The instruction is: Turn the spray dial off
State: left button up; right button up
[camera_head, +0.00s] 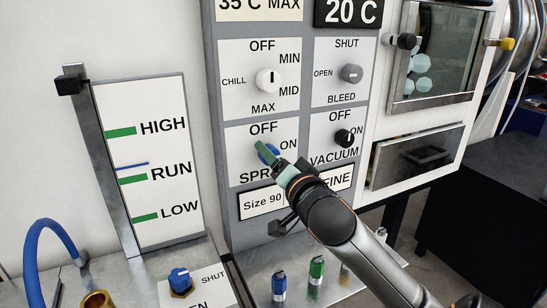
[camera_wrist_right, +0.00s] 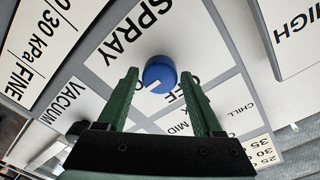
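The spray dial is a round blue knob (camera_wrist_right: 160,73) on a white plate marked SPRAY, OFF and ON; it also shows in the head view (camera_head: 269,153), partly covered by my gripper. In the right wrist view its white mark points down-left; the fingers hide part of the lettering, so I cannot tell its exact setting. My right gripper (camera_wrist_right: 160,76) has its green fingers apart, one on each side of the knob, with a narrow gap at each side. It comes to the dial from the lower right in the head view (camera_head: 264,150). My left gripper is not in view.
The vacuum dial (camera_head: 344,138) is right of the spray dial. Above are the white chill dial (camera_head: 268,81) and grey bleed dial (camera_head: 352,74). Below, the bench holds a blue knob (camera_head: 279,286) and a green knob (camera_head: 316,270). A windowed door (camera_head: 437,55) is at upper right.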

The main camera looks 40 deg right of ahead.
grip_shut()
pick_arm(q)
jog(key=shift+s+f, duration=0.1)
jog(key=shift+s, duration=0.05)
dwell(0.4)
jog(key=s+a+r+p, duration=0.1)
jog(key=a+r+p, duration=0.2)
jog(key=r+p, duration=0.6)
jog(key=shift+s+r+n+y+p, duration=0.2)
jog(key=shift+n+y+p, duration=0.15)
jog(key=shift+p, duration=1.1)
pick_arm(e)
jog(key=shift+a+n+y, duration=0.15)
jog(key=shift+n+y, duration=0.15)
jog(key=shift+n, duration=8.9)
